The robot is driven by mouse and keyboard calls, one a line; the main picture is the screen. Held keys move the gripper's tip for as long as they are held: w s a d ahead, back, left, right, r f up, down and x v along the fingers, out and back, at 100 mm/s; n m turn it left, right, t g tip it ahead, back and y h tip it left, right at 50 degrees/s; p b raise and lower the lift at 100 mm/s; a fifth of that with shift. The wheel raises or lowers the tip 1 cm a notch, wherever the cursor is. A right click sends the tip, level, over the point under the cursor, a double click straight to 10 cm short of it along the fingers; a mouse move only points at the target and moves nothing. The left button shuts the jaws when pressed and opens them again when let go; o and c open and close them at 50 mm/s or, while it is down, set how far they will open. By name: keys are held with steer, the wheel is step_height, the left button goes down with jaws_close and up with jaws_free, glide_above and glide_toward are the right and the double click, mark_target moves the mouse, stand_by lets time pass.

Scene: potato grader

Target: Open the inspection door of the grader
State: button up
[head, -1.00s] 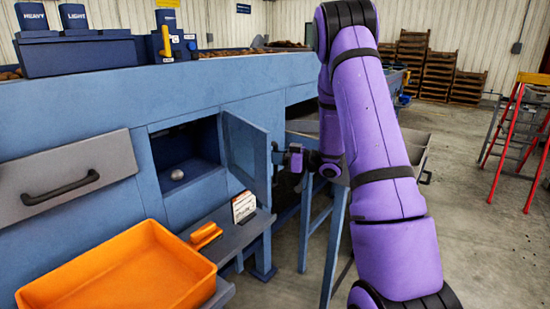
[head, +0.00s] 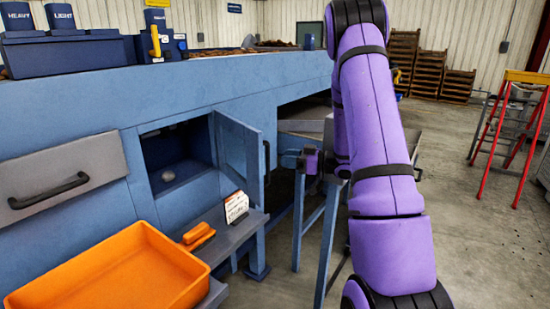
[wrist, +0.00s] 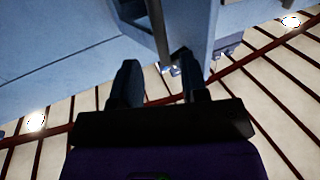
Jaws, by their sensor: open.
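The inspection door (head: 237,150) of the blue grader stands swung open to the right of its square opening, showing a dark interior with a pale round thing (head: 168,176) inside. The door's dark bar handle (head: 267,161) is on its outer face. My gripper (head: 288,159) is just right of the handle, with a small gap between them. In the wrist view my gripper (wrist: 161,78) is open, its two dark fingers apart. The handle bar (wrist: 158,28) and door panel (wrist: 190,25) show beyond the fingertips. Nothing is held.
A shelf (head: 228,228) below the opening holds an orange-handled item (head: 198,236) and a white card (head: 236,207). An orange bin (head: 115,270) is at front left. A grey drawer (head: 60,178) is left. A blue stand (head: 328,225) is below my arm.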

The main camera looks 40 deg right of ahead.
steer(key=shift+v, duration=1.85)
